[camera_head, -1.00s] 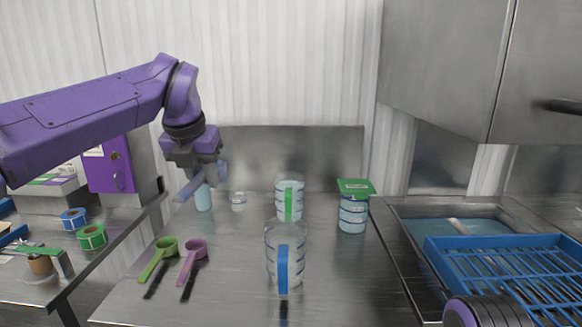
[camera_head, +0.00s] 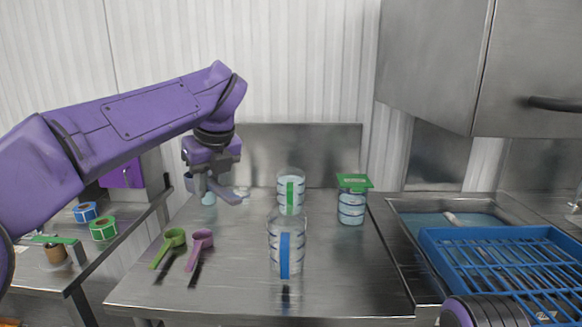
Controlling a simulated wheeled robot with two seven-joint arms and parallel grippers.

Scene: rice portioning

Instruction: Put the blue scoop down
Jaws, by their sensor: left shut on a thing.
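My left gripper (camera_head: 209,176) is high over the back left of the steel table, fingers pointing down. It is shut on the blue scoop (camera_head: 226,193), which looks grey-blue and hangs in the air; its outline is partly hidden by the fingers. A green scoop (camera_head: 174,238) and a purple scoop (camera_head: 202,239) lie side by side at the table's front left, below the gripper and apart from it. My right gripper is not in view.
A blue-striped clear container (camera_head: 287,252) stands in mid-table, with a green-striped one (camera_head: 291,190) behind it. A green-lidded jar (camera_head: 352,200) stands to the right. A blue rack (camera_head: 500,262) sits at the sink.

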